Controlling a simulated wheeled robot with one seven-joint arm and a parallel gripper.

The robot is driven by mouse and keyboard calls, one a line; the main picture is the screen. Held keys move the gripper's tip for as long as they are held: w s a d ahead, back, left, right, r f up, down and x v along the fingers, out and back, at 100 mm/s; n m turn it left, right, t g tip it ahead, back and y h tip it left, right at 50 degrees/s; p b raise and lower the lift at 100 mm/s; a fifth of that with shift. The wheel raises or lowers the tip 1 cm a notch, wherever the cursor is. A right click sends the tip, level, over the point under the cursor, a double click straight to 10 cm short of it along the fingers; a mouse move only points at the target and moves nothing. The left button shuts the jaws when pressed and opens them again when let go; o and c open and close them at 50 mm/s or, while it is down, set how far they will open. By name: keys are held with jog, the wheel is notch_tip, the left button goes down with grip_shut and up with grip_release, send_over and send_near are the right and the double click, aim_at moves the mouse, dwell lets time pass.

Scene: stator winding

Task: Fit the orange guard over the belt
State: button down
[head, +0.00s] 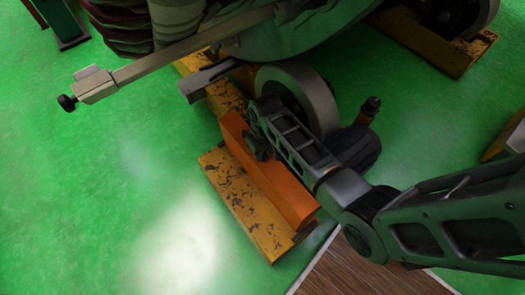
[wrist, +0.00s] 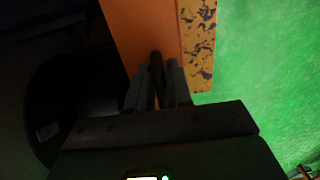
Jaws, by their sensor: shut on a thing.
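The orange guard (head: 285,188) is a long box-like cover, standing along the inner side of a worn yellow base rail (head: 236,200) in the head view. In the wrist view the guard (wrist: 138,30) fills the top middle. My gripper (head: 258,148) is at the guard's side near its far end. In the wrist view the fingers (wrist: 157,80) are closed around a dark bar, which looks like a handle on the guard. Whether the guard touches the rail is unclear. A pale wheel (head: 312,95) stands just behind my gripper. I cannot make out the belt; my arm and the guard cover that area.
A large round machine body (head: 300,35) with a long metal bar (head: 190,45) overhangs the rail at the top. A dark rounded part and a small post (head: 369,108) stand right of the wheel. Open green floor (head: 100,190) lies left.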

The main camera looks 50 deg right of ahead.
jog(key=shift+f+b, duration=0.3)
jog(key=shift+f, duration=0.15)
dwell(0.4)
jog(key=c, duration=1)
grip_release()
jog(key=shift+o, duration=0.2)
jog(key=shift+f, duration=0.15)
jog(key=shift+d+r+p, duration=0.15)
jog(key=shift+r+p, duration=0.95)
jog(key=shift+r, duration=2.9)
